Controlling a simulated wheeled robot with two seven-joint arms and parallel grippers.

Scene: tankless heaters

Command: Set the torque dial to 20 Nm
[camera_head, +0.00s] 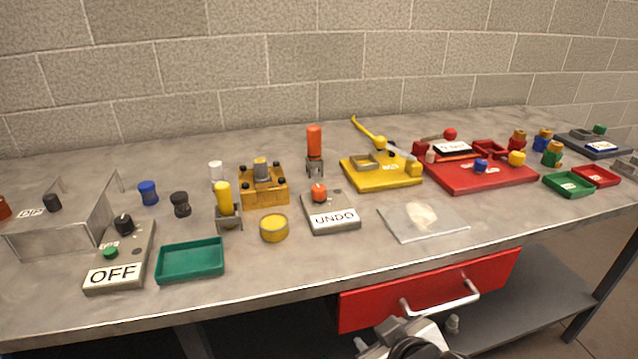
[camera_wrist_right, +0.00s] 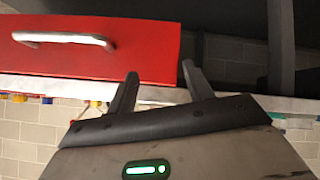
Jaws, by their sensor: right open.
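No dial with a readable Nm scale shows. A grey box labelled OFF (camera_head: 113,275) at the front left of the bench carries a black knob (camera_head: 124,224) and a green button. A metal panel at the far left has another black knob (camera_head: 53,202); its label is too small to read surely. A grey box labelled UNDO (camera_head: 333,218) has an orange-red knob (camera_head: 319,192). Which knob is the torque dial I cannot tell. My right gripper (camera_wrist_right: 160,69) is open and empty in front of the red drawer, below the bench top. My left gripper is not in view.
The red drawer (camera_head: 385,307) with a metal handle (camera_head: 440,301) hangs under the bench edge. A green tray (camera_head: 190,260), a yellow fixture (camera_head: 380,173) and a red board (camera_head: 480,177) stand on the bench. A clear sheet (camera_head: 395,224) lies near the front edge.

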